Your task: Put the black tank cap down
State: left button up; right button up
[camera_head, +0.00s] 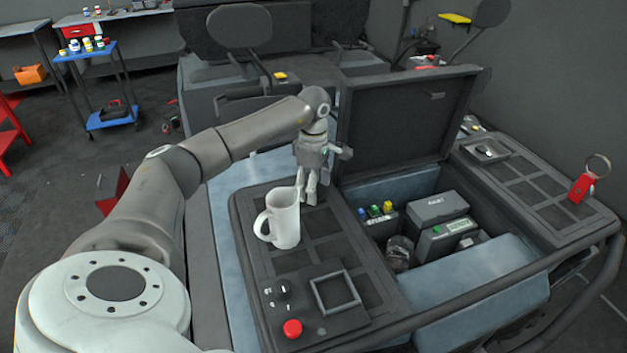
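My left gripper (312,190) points down over the dark ribbed panel (322,254) on the left side of the machine, just behind the white jug (286,226). Its fingertips are small and partly behind the jug's rim, so I cannot tell whether they are shut on anything. I cannot make out the black tank cap for certain. A small black round knob-like piece (283,292) sits on the control plate near the red button (292,328). My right gripper is out of view.
An open compartment with a raised lid (396,118) holds dark boxes (438,208) and coloured caps (375,210). On the right panel are a small tray (507,155) and a red tag with a ring (582,186). A blue cart (112,118) stands at back left.

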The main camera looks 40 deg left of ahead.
pick_arm(q)
jog(key=shift+f, duration=0.2)
jog(key=o, duration=1)
jog(key=shift+r, duration=0.15)
notch_tip(320, 180, up, 12)
jog(key=b, duration=0.2)
jog(key=shift+b, duration=0.3)
jog(key=shift+r, duration=0.15)
